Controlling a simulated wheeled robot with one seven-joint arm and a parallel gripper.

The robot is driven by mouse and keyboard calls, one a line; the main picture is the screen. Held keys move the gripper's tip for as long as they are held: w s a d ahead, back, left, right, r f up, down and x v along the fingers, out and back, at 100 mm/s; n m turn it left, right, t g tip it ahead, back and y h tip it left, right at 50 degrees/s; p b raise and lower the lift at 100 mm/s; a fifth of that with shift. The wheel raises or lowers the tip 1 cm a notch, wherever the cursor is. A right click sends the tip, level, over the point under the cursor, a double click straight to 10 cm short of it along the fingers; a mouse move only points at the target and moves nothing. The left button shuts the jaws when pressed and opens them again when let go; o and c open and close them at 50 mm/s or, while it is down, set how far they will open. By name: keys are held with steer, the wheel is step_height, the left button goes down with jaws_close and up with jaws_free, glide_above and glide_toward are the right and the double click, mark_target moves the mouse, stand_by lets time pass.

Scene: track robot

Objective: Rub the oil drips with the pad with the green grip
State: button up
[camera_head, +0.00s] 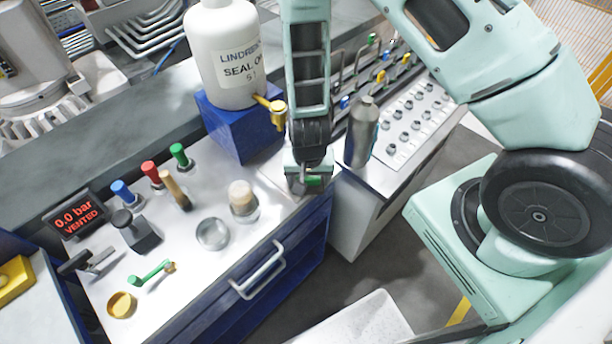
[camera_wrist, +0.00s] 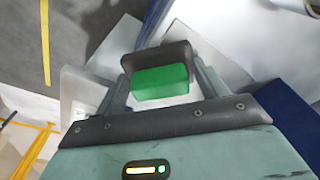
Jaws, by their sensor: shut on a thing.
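My gripper (camera_head: 309,178) is low over the right end of the white bench top, near the blue block under the seal oil bottle. It is shut on the green grip of the pad (camera_head: 315,181). In the wrist view the green grip (camera_wrist: 161,82) sits between the two fingers of my gripper (camera_wrist: 160,75). The pad's underside is hidden, so I cannot tell whether it touches the surface below. I cannot make out any oil drips; the gripper covers part of that area.
The white seal oil bottle (camera_head: 224,55) stands on a blue block (camera_head: 232,128) with a brass tap (camera_head: 277,112). A grey metal flask (camera_head: 362,132) stands close right of my gripper. A brush jar (camera_head: 243,201) and a round metal dish (camera_head: 212,234) stand to the left.

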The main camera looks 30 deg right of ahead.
steer(key=shift+w+a+p, duration=0.3)
steer(key=shift+w+p, duration=0.15)
steer(key=shift+w, duration=0.5)
steer(key=shift+w+a+f+p, duration=0.1)
steer(key=shift+w+a+p, duration=0.05)
steer(key=shift+w, duration=0.3)
steer(key=shift+w+a+f+p, duration=0.1)
steer(key=shift+w+a+p, duration=0.05)
steer(key=shift+w, duration=0.3)
steer(key=shift+c, duration=0.3)
steer(key=shift+w+d, duration=0.15)
steer(key=shift+d, duration=0.25)
steer(key=shift+s+d+r+b, duration=0.1)
steer(key=shift+s+d+b, duration=0.15)
steer(key=shift+s, duration=0.35)
steer(key=shift+s+d+r+b, duration=0.15)
steer(key=shift+s+b, duration=0.1)
steer(key=shift+s, duration=0.4)
steer(key=shift+s+d+f+b, duration=0.1)
steer(key=shift+s+d+b, duration=0.15)
steer(key=shift+s, duration=0.35)
